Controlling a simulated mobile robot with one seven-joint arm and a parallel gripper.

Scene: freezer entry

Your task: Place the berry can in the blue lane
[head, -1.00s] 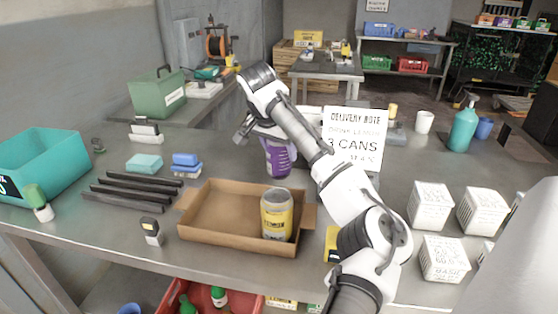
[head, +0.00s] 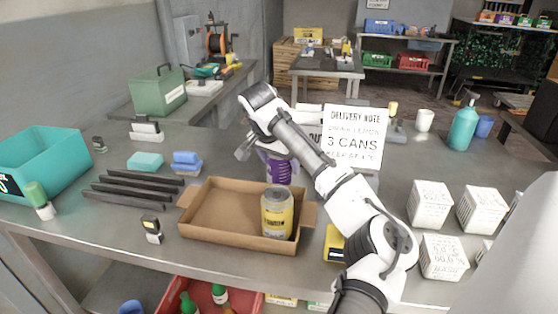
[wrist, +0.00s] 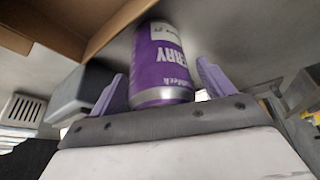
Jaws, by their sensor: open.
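The berry can (head: 279,171) is purple and stands on the table behind the cardboard tray (head: 222,237). My gripper (head: 266,148) is at the can's upper part, and my wrist hides its top. The fingers are spread, with a visible gap on each side of the can. Dark parallel bars (head: 130,190) lie on the left of the table, with a blue block (head: 187,160) and a teal block (head: 145,161) behind them. I cannot tell which strip is the blue lane.
A yellow-labelled can (head: 277,213) stands in the tray's right end. A delivery note (head: 354,138) stands right of my gripper. White boxes (head: 431,204) are at the right, a teal bin (head: 50,170) at the left. A small black-and-white object (head: 152,230) is near the front edge.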

